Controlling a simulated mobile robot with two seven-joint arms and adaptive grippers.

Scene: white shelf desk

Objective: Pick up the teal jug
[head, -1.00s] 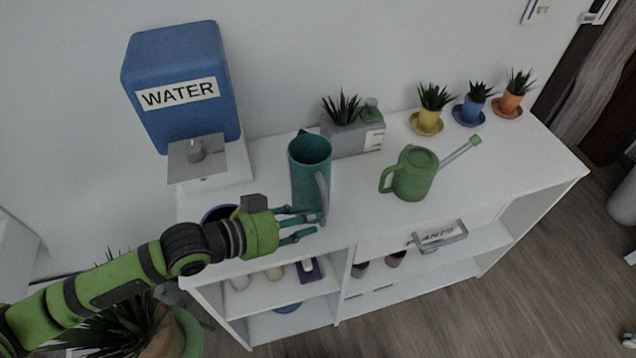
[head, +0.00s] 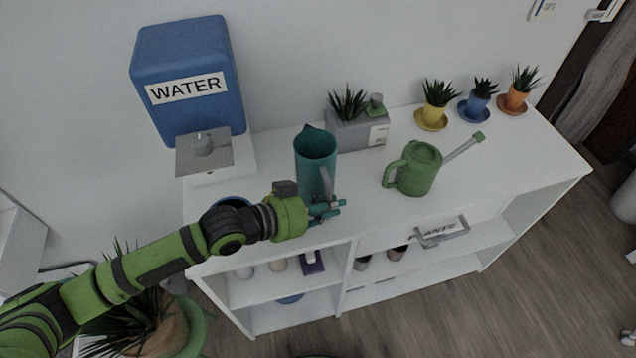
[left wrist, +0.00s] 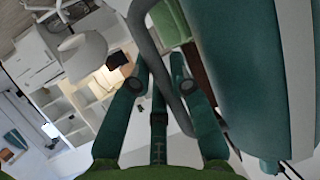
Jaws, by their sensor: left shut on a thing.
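The teal jug (head: 314,158) stands upright on the white shelf desk, with its handle toward the front. My left gripper (head: 326,208) is at the front of the jug, shut on its handle. In the left wrist view the jug's body (left wrist: 255,75) fills the right side. The grey-teal handle (left wrist: 160,65) passes between the fingers of the left gripper (left wrist: 162,85). My right gripper is in neither view.
A blue water dispenser (head: 187,85) stands at the back left. A grey planter (head: 358,132) is just behind the jug. A green watering can (head: 414,170) stands to the right. Small potted plants (head: 435,107) line the back right. A potted plant (head: 150,325) is below my left arm.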

